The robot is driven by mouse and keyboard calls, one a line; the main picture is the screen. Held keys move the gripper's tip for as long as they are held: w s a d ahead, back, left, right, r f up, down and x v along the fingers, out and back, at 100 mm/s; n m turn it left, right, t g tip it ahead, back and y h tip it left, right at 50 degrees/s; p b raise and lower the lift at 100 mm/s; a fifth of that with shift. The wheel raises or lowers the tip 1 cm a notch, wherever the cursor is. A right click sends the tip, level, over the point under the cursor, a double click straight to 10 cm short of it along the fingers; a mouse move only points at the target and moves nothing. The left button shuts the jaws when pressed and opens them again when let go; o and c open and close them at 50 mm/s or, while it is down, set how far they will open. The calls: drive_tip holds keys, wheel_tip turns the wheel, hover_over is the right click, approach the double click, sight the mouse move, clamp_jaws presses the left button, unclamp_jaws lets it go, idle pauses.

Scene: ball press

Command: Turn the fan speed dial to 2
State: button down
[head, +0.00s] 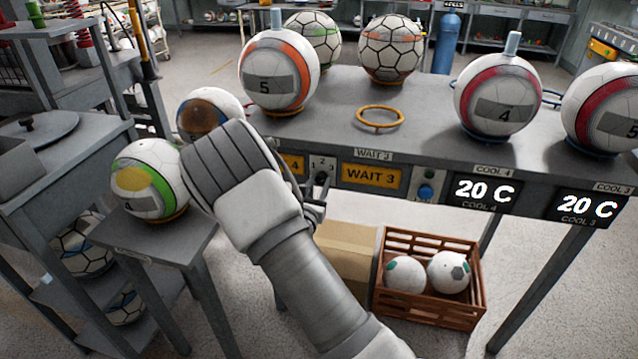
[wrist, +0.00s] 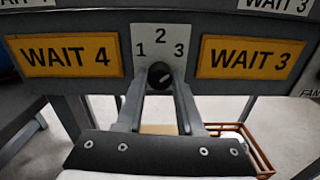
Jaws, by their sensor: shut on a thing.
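The fan speed dial (wrist: 159,75) is a small black knob on a white plate (wrist: 158,36) marked 1, 2 and 3 in an arc, with 2 at the top. My gripper (wrist: 160,78) has one finger on each side of the knob and is shut on it. The knob carries a light mark, but I cannot tell for certain which number it points to. In the head view the dial (head: 321,178) shows small on the front edge of the table, and my gripper (head: 318,190) reaches it from below, partly hidden by my arm.
Yellow WAIT 4 (wrist: 66,56) and WAIT 3 (wrist: 249,58) signs flank the plate. Several balls stand on the grey table (head: 420,115), near an empty orange ring (head: 380,117). A brown crate (head: 430,305) with two balls and a cardboard box (head: 345,255) sit underneath.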

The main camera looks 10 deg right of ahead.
drive_tip(key=n+p, duration=0.4)
drive_tip(key=shift+r+n+p, duration=0.15)
drive_tip(key=shift+n+p, duration=0.25)
drive_tip(key=n+p, duration=0.3)
drive_tip(key=n, duration=0.1)
drive_tip(key=shift+n+p, duration=0.3)
drive_tip(key=shift+n, duration=0.1)
drive_tip(key=shift+f, duration=0.25)
drive_tip(key=c, duration=0.5)
unclamp_jaws()
drive_tip(key=shift+s+a, duration=0.1)
drive_tip(key=p+v, duration=0.1)
drive_tip(key=v, duration=1.6)
drive_tip(key=shift+s+f+p, duration=0.1)
drive_tip(key=shift+s+p, duration=0.05)
drive_tip(key=shift+p, duration=0.15)
